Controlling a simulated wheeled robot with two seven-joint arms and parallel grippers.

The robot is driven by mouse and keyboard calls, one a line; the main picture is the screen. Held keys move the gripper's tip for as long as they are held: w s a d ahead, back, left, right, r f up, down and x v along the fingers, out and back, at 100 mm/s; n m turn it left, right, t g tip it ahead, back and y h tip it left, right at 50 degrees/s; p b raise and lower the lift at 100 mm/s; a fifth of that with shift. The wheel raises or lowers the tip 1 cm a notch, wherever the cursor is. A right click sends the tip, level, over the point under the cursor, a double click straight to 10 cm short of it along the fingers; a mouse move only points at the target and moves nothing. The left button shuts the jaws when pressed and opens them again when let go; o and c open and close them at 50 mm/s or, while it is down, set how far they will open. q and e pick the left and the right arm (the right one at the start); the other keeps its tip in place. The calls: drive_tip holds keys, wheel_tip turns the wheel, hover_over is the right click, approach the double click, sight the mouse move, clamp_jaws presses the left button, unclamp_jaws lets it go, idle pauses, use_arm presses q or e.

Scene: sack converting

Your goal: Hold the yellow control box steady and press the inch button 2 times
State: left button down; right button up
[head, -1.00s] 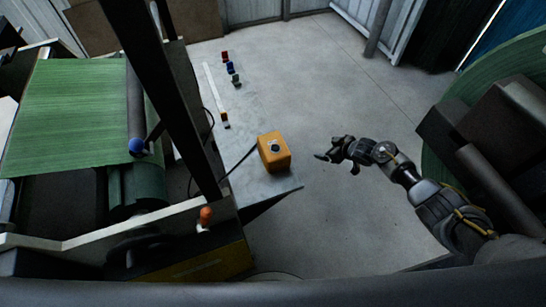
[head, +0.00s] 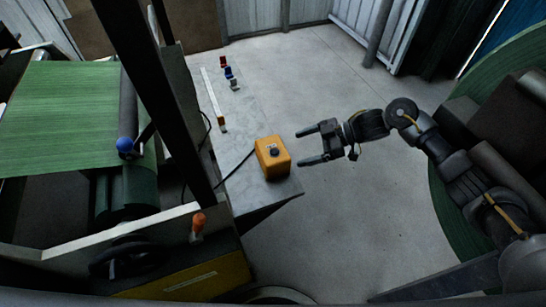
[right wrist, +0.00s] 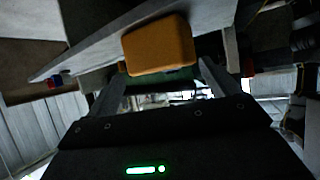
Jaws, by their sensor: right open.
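The yellow control box (head: 270,160) sits on the grey shelf, near its front right corner. A dark round button (head: 274,152) is on its upper face, and a dark cable runs from its left side. My right gripper (head: 310,146) is open and empty, just right of the box, with its fingers pointing left at it. A gap shows between the fingertips and the box. In the right wrist view the box (right wrist: 160,45) shows beyond and between the two open fingers (right wrist: 162,80); its button is not visible there. My left gripper is not in view.
The grey shelf (head: 236,121) also carries several small coloured pieces and a pale strip. A machine with a green web (head: 70,115), a blue knob (head: 126,144) and an orange knob (head: 198,222) stands left. A large green roll (head: 450,190) is at right. The floor between is clear.

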sight(276, 156)
drive_tip(key=b+x, duration=0.3)
drive_tip(key=x, duration=0.5)
drive_tip(key=shift+a+f, duration=0.15)
drive_tip(key=shift+a, duration=0.15)
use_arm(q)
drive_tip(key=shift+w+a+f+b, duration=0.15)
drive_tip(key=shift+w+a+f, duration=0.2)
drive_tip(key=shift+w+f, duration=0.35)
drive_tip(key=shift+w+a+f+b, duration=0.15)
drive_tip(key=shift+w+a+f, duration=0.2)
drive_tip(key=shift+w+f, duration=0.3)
use_arm(e)
drive_tip(key=shift+a+f, duration=0.25)
drive_tip(key=shift+a, duration=0.25)
clamp_jaws()
drive_tip(key=c, duration=1.9)
unclamp_jaws()
drive_tip(key=o, duration=1.6)
drive_tip(key=shift+c, duration=0.2)
